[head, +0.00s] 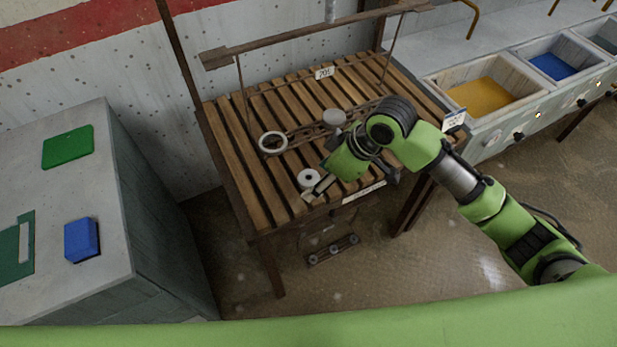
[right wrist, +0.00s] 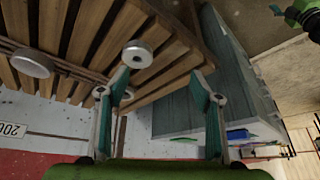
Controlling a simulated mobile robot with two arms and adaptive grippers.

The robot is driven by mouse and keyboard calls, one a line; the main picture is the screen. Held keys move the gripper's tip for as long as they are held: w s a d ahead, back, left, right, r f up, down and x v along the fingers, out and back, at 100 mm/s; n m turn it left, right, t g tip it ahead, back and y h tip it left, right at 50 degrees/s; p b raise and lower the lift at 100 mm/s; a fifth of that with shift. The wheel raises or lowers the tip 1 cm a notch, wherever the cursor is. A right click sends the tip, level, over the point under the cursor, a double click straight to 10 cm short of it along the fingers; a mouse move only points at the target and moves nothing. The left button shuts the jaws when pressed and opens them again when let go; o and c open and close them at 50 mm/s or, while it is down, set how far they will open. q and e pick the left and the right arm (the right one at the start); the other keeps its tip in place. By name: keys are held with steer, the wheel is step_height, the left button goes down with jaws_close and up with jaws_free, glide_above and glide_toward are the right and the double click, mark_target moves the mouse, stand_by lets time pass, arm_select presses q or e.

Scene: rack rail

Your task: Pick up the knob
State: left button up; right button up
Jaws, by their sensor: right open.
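The likely knob is a small white round piece with a dark centre (head: 309,179), on the slatted wooden table near its front edge. It also shows in the right wrist view (right wrist: 137,54). A white ring (head: 273,143) and a grey round disc (head: 334,117) sit farther back on the table. My right gripper (head: 318,190) is close beside the white piece, at its lower right. In the right wrist view its two fingers (right wrist: 160,85) are spread wide with nothing between them; the white piece lies beyond the left fingertip. My left gripper is not seen.
The slatted table (head: 235,165) has a wooden rail frame (head: 290,38) above its back. A grey cabinet (head: 150,190) with green and blue pieces stands left. A counter with bins (head: 480,95) adjoins on the right. The table's left slats are clear.

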glide_toward(311, 175)
steer(key=a+f, duration=0.1)
steer(key=a+f+p, duration=0.1)
steer(key=shift+f+n+g+h, duration=0.25)
steer(key=shift+n+g+h, duration=0.05)
steer(key=shift+n+h, duration=0.1)
steer(key=shift+w+a+f+p, duration=0.1)
steer(key=shift+a+f+p, duration=0.2)
steer(key=shift+f, duration=0.2)
steer(key=p+x, duration=0.1)
steer(key=x, duration=0.3)
steer(key=shift+w+a+f, duration=0.1)
steer(key=shift+a+f, duration=0.05)
steer(key=shift+f, duration=0.05)
steer(key=c, duration=1.3)
